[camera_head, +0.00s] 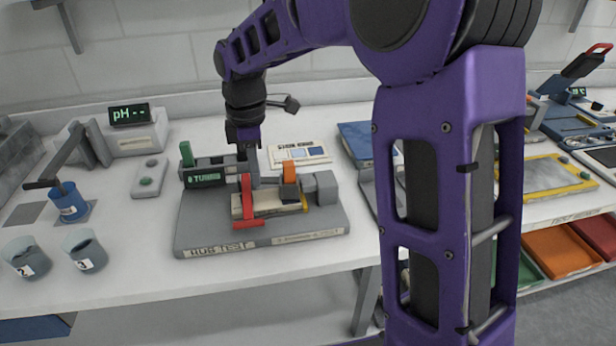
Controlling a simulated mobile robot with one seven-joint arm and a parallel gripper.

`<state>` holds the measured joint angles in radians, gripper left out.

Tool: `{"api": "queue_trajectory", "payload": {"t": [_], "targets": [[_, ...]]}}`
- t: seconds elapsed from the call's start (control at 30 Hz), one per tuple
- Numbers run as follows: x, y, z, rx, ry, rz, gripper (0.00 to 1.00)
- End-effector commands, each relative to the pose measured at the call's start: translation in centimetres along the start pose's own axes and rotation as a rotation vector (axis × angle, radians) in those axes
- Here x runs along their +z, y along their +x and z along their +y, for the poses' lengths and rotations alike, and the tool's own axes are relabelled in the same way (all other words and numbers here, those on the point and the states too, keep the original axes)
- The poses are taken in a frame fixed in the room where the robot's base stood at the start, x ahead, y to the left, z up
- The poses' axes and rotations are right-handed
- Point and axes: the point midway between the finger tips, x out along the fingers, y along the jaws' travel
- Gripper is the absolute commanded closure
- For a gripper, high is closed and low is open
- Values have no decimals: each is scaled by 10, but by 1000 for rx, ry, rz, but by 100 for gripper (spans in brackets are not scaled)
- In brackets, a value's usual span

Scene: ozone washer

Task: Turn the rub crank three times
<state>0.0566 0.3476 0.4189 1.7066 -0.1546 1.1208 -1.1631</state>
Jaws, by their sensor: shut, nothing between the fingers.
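The rub tester (195,235) is a grey base marked "RUB TEST" on the white bench, left of my arm. A small green-lit display (206,178) at its back left reads something like "TURNS"; its digit is too small to be sure of. An upright green handle (186,153) stands at the left end, probably the rub crank's grip. My gripper (249,165) points down over the back of the tester, right of the display and apart from the green handle. It is shut and holds nothing; its fingertips are partly hard to see against the grey parts.
A pH meter (130,132), a blue beaker (70,203) and two grey cups (85,249) stand at the left.

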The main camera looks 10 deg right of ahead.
Motion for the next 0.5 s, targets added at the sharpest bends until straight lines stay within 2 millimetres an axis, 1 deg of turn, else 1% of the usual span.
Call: {"api": "queue_trajectory", "payload": {"t": [0.3, 0.5], "targets": [[0, 0, 2, 1, 0, 0, 100], [0, -3, 15, -1, 0, 2, 100]]}}
